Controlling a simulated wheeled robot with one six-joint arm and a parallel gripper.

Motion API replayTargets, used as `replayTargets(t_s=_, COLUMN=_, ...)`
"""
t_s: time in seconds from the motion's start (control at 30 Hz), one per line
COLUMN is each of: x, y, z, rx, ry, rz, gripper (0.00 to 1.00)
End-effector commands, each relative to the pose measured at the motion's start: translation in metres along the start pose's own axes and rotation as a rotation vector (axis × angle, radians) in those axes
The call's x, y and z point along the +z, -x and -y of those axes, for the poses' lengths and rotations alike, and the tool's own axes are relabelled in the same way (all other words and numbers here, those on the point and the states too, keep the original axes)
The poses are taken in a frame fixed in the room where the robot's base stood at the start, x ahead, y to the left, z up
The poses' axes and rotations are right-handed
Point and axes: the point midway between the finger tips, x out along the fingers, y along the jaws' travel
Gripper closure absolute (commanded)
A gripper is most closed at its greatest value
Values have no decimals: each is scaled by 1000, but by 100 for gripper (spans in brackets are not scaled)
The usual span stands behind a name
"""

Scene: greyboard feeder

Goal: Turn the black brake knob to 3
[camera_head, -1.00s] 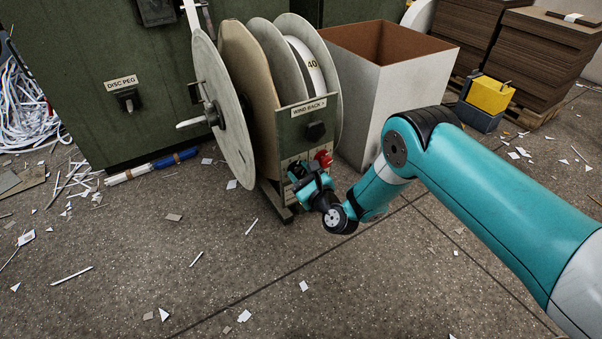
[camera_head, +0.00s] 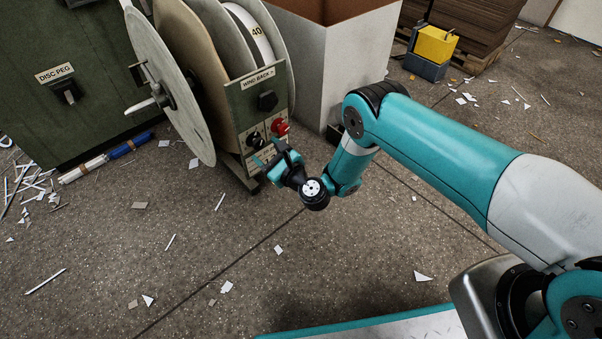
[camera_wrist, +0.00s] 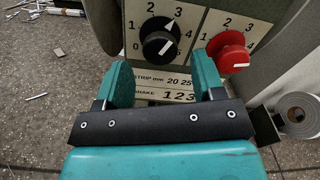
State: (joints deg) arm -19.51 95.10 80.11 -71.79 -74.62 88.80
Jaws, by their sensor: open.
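The black knob (camera_wrist: 160,43) sits on a pale dial plate numbered 0 to 5 in the wrist view. In the head view the black knob (camera_head: 256,140) shows on the feeder's front panel, left of the red knob (camera_head: 280,127). My gripper (camera_wrist: 162,80) is open and empty. Its two teal fingers stand apart below the black knob, not around it. My gripper (camera_head: 270,153) is close in front of the panel in the head view.
The red knob (camera_wrist: 229,52) is close to the right finger. A label strip (camera_wrist: 165,88) reading STRIP mm and BRAKE lies between the fingers. A large disc (camera_head: 170,85) stands left of the panel, and a white-sided box (camera_head: 325,65) stands behind it. Paper scraps litter the floor.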

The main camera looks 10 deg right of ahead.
Motion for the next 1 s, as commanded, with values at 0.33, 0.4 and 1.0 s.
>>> replayTargets(t_s=0.33, x=10, y=31, z=5, rx=-3, ry=0, rz=0, gripper=38)
replayTargets(t_s=0.4, x=10, y=36, z=5, rx=-3, ry=0, rz=1, gripper=38)
replayTargets(t_s=1.0, x=8, y=111, z=4, rx=-4, ry=-1, rz=1, gripper=38)
